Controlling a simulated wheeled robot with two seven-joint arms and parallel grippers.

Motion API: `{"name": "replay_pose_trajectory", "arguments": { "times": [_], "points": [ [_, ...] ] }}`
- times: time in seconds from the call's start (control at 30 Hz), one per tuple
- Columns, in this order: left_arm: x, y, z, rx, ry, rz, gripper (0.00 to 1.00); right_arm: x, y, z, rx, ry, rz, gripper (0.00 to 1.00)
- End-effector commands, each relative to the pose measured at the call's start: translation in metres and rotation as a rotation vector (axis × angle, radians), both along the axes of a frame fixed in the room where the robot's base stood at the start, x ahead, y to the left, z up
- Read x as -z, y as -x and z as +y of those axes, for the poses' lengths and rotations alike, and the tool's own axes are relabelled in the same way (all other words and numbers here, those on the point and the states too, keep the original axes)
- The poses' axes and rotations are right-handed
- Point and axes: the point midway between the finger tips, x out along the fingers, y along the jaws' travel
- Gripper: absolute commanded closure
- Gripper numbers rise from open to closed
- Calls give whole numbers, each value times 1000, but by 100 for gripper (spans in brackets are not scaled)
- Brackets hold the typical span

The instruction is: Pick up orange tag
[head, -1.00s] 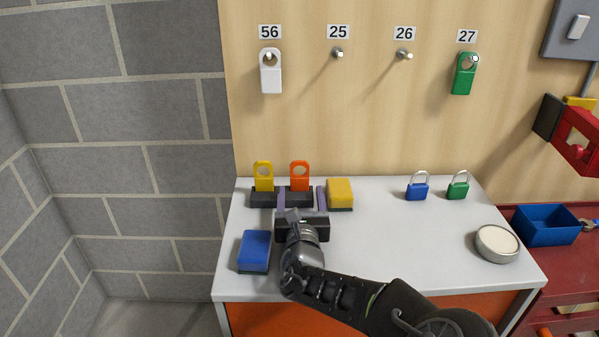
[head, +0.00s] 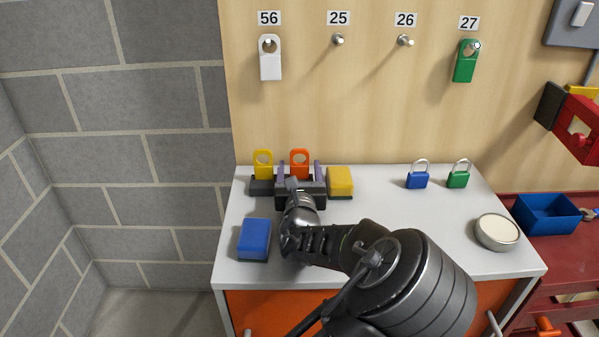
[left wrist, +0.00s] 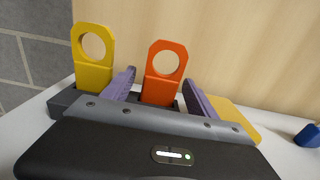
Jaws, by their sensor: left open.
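The orange tag (head: 300,163) stands upright in a dark holder (head: 262,187) on the white-topped bench, beside the yellow tag (head: 263,163). My left gripper (head: 298,172) is open, with one purple finger on each side of the orange tag. In the left wrist view the orange tag (left wrist: 165,75) shows between the two fingers, with visible space on both sides. The yellow tag (left wrist: 92,55) is outside the left finger there. The gripper body hides the foot of the orange tag and part of the holder. My right gripper is not in view.
A yellow sponge (head: 340,181) lies just right of the gripper, and a blue sponge (head: 254,240) lies front left. Blue (head: 417,179) and green (head: 458,179) padlocks and a round tin (head: 497,233) are farther right.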

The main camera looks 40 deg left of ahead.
Motion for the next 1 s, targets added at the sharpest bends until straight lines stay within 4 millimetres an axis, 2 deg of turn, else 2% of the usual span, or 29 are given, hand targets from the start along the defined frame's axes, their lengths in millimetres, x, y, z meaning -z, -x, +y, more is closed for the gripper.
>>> {"name": "replay_pose_trajectory", "arguments": {
  "times": [0.5, 1.0],
  "points": [
    [0, 0, 0, 0, 1, -1, 34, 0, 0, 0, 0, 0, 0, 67],
    [0, 0, 0, 0, 1, -1, 74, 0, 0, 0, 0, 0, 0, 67]
  ]
}}
